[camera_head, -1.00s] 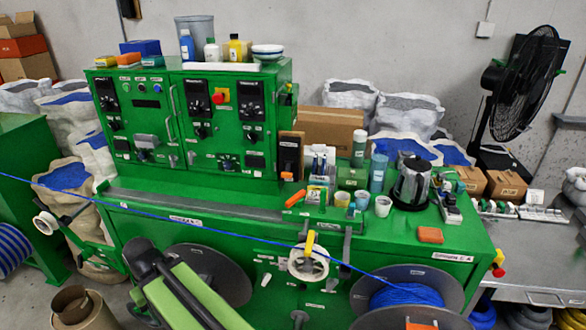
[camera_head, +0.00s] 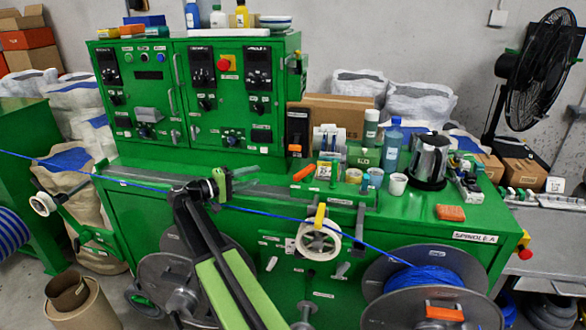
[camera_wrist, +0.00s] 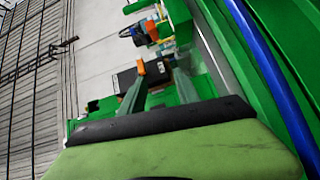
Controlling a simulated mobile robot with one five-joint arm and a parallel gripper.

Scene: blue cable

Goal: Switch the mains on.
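A green control cabinet (camera_head: 185,100) stands at the back of the green bench. No part that I can read is marked as the mains. A red knob on a yellow plate (camera_head: 224,64) is on its right door. A black labelled box (camera_head: 298,125) with an orange lever-like piece (camera_head: 295,148) stands beside its right side. My gripper (camera_head: 228,181) is above the bench's front, below and left of that box, apart from the cabinet.
A blue cable (camera_head: 285,217) crosses low in front of the bench to a spool (camera_head: 428,283). Cups, bottles and a metal kettle (camera_head: 428,158) crowd the benchtop's right. A white guide wheel (camera_head: 318,238) sits on the front. A red knob (camera_head: 525,253) is at the right end.

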